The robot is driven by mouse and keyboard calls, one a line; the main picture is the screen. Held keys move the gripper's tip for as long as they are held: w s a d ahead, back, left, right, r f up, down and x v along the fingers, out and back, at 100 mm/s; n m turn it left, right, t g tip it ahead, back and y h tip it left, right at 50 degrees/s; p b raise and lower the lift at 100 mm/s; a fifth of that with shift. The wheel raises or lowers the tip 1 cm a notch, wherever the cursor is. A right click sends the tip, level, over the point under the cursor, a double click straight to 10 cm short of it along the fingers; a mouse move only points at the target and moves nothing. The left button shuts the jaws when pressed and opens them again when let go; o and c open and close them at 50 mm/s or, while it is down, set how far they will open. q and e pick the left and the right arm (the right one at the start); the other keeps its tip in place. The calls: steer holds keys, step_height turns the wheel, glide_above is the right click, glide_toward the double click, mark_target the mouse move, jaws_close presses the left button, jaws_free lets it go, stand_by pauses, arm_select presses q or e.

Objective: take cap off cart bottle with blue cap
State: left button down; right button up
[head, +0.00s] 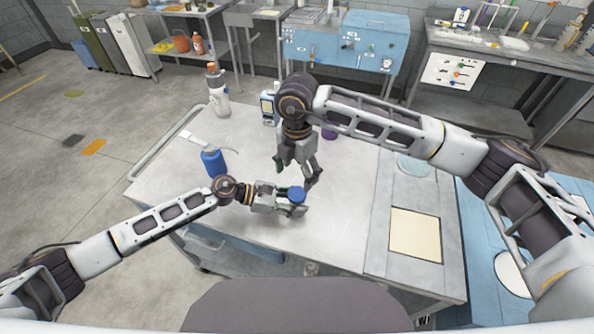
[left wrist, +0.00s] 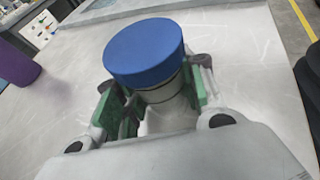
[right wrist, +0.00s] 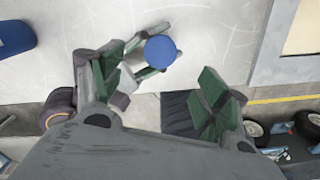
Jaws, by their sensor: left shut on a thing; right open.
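A bottle with a blue cap (head: 296,194) stands on the cart top. My left gripper (head: 292,207) is shut on the bottle below its cap. In the left wrist view the blue cap (left wrist: 145,52) sits on the bottle's neck, with the green finger pads on either side of the pale bottle (left wrist: 168,112). My right gripper (head: 300,176) is open and empty, pointing down above and just behind the cap. In the right wrist view the cap (right wrist: 160,51) shows beyond and between the spread fingers (right wrist: 160,85). Most of the bottle body is hidden by the left gripper.
A blue jug (head: 213,163) stands left of my left gripper on the cart (head: 170,178). A white bottle with an orange cap (head: 218,95) and a small device (head: 268,108) stand at the back. A purple object (head: 329,133) is behind my right arm. The front middle of the cart is clear.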

mark_target(297, 193)
steer(key=shift+f, duration=0.1)
steer(key=shift+f, duration=3.95)
steer(key=c, duration=1.1)
steer(key=shift+c, duration=0.2)
steer(key=shift+n, duration=0.3)
